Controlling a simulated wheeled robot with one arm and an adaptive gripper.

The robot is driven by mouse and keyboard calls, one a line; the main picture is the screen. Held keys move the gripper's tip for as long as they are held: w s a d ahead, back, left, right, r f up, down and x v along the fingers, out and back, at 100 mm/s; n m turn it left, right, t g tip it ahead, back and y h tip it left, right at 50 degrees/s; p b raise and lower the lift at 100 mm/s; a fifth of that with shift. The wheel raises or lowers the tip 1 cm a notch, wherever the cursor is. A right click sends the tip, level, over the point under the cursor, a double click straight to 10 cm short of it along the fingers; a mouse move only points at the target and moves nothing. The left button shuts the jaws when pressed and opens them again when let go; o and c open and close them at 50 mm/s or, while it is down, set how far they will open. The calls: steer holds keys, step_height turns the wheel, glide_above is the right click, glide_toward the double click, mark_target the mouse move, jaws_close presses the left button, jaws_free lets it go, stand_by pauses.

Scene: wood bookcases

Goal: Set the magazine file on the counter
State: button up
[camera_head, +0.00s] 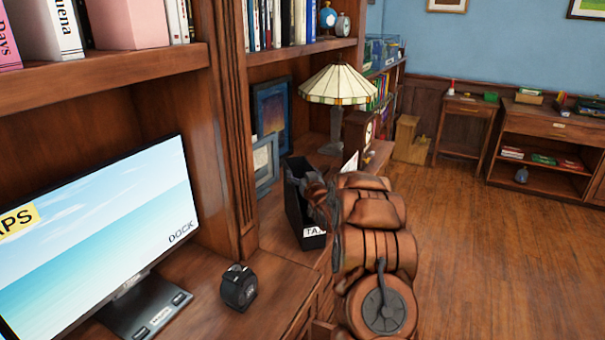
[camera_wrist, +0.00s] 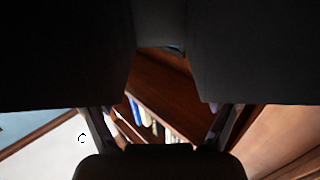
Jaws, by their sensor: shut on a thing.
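The magazine file (camera_head: 293,212) is a black open-topped box with a white label at its lower front. In the head view it is upright over the wood counter (camera_head: 270,262), beside the picture frames. I cannot tell whether its base touches the counter. My gripper (camera_head: 318,192) is shut on its right side, and my brown arm hides part of that side. In the wrist view my gripper's fingers (camera_wrist: 162,127) show at left and right, with large dark shapes around them; I cannot tell which dark shape is the file.
A stained-glass lamp (camera_head: 338,86) and a small clock (camera_head: 358,132) stand behind the file. Picture frames (camera_head: 270,108) lean at its left. A black tape measure (camera_head: 238,287) and a monitor (camera_head: 95,235) are nearer. Counter between tape measure and file is clear.

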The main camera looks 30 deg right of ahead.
steer(key=shift+f, duration=0.1)
steer(key=o, duration=1.6)
steer(key=shift+b+v, duration=1.4)
steer(key=shift+v, duration=4.6)
